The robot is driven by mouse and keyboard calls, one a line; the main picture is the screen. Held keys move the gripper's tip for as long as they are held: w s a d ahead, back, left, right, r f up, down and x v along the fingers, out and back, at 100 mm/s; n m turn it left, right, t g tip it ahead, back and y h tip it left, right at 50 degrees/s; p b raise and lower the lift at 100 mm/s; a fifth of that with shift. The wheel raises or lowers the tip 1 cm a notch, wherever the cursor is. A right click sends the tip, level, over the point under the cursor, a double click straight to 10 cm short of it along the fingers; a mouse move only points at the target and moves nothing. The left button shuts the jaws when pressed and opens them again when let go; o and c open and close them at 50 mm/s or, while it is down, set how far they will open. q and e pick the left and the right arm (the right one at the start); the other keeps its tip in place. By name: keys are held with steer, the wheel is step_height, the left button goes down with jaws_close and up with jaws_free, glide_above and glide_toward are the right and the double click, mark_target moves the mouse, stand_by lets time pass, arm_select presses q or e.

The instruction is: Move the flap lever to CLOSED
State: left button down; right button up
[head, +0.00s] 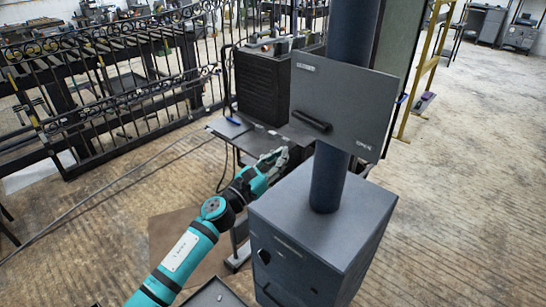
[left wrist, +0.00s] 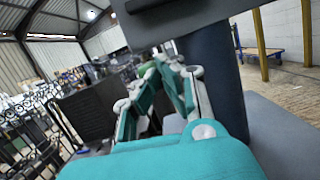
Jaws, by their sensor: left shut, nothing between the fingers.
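A grey panel (head: 345,98) is fixed on a dark blue round post (head: 330,180). A black bar-shaped lever (head: 312,120) sits at its left part, tilted down to the right. A small label is at the panel's upper left, too small to read surely, and one at its lower right appears to say OPEN. My left gripper (head: 275,158) is shut and empty, below and left of the lever, apart from it. In the left wrist view the gripper (left wrist: 172,68) points toward the post, under the panel's lower edge (left wrist: 190,22). My right gripper is not in view.
A dark grey cabinet (head: 322,225) stands under the post. A black ribbed machine (head: 265,88) on a metal table (head: 232,128) is behind the gripper. A black iron fence (head: 110,95) is at left. The floor on the right is mostly clear.

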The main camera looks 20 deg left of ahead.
mark_target(302, 124)
arm_select(q)
steer(key=w+r+p, duration=0.1)
steer(key=w+d+r+p, duration=0.1)
steer(key=w+r, duration=0.1)
steer(key=w+d+r+p, duration=0.1)
steer(key=shift+w+r, duration=0.15)
steer(key=shift+w, duration=0.2)
steer(key=shift+s+r+p, duration=0.15)
steer(key=shift+r+p, duration=0.35)
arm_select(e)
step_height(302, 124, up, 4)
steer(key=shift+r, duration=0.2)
arm_select(q)
steer(key=shift+d+f, duration=0.1)
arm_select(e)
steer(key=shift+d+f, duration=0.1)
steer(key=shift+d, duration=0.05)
